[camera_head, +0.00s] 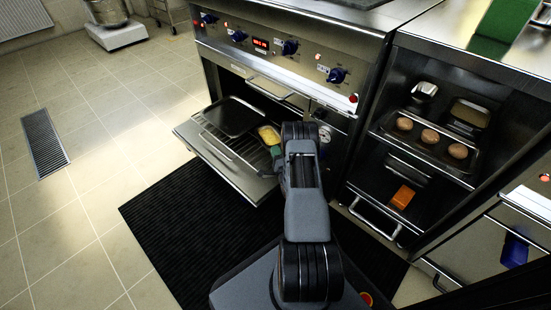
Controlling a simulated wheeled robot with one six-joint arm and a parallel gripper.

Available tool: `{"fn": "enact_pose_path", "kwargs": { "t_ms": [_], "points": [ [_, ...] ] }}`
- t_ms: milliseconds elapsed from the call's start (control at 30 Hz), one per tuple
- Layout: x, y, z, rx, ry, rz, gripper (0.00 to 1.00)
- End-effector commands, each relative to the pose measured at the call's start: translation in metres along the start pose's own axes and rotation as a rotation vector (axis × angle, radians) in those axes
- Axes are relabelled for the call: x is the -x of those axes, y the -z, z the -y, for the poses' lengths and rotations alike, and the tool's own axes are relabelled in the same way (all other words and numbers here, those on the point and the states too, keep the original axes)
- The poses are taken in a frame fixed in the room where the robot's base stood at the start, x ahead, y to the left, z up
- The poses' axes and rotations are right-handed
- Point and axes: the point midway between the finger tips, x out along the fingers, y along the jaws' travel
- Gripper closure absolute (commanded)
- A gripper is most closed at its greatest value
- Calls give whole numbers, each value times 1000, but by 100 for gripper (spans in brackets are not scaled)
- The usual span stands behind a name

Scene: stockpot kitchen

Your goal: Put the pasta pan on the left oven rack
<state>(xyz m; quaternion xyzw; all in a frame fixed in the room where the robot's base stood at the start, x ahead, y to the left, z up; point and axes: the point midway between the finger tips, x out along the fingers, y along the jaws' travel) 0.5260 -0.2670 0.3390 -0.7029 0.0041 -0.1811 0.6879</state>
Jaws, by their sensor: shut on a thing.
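The oven stands open at the centre, its lowered door (222,162) reaching out to the left. A dark, empty-looking pan (233,116) lies on the left part of the wire oven rack (212,135). A small pan with yellow contents, which looks like the pasta pan (268,134), is to its right, just left of my arm. My gripper (277,153) is at the near side of this yellow pan and appears shut on it. My arm hides much of the jaws and the pan's right side, so I cannot tell whether the pan touches the rack.
A black mat (185,235) covers the floor in front of the oven. Blue knobs (337,75) line the oven's front panel.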

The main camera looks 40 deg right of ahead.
Motion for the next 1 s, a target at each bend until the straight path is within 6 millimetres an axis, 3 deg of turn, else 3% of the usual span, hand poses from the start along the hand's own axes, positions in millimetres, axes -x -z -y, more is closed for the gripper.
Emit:
{"fn": "enact_pose_path", "kwargs": {
  "t_ms": [300,533,800,1000],
  "points": [
    [3,2,-37,1,3,0,100],
    [3,2,-37,1,4,1,100],
    [4,2,-38,0,0,0,71],
    [4,1,-38,0,0,0,69]
  ]
}}
